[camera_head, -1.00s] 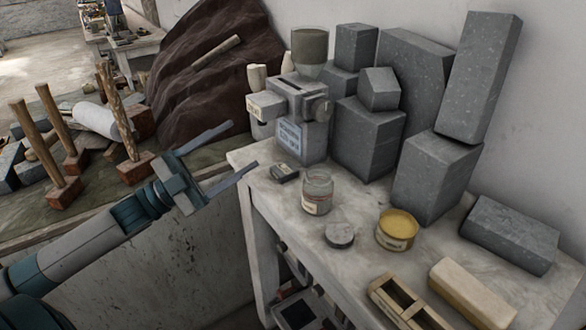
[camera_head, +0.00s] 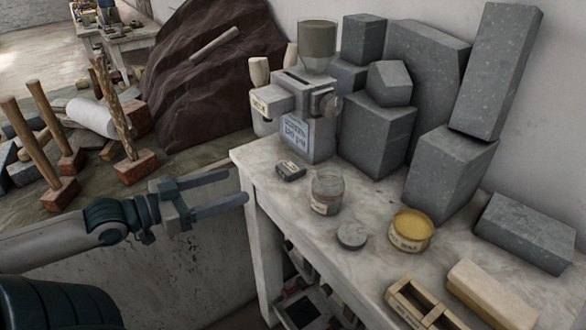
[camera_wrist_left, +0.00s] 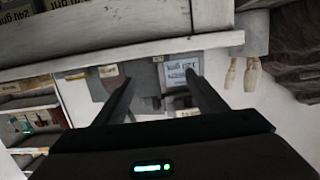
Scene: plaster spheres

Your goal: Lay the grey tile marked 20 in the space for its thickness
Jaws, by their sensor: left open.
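I cannot make out a grey tile marked 20 in either view. A small dark grey block (camera_head: 291,170) lies on the bench near its left edge; I can read no mark on it. A wooden box with open compartments (camera_head: 398,287) stands at the bench's front, cut off by the picture's lower edge; I cannot tell whether it holds the space. My left gripper (camera_head: 238,187) is open and empty, just left of the bench edge. In the left wrist view its two fingers (camera_wrist_left: 160,82) are apart with nothing between them. My right gripper is not in view.
The bench (camera_head: 300,205) carries a labelled machine (camera_head: 305,125), a glass jar (camera_head: 327,193), a round grey disc (camera_head: 352,236), a yellow tin (camera_head: 410,231), a pale block (camera_head: 493,291) and several large grey stone blocks (camera_head: 450,172). Mallets (camera_head: 57,195) stand on the left.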

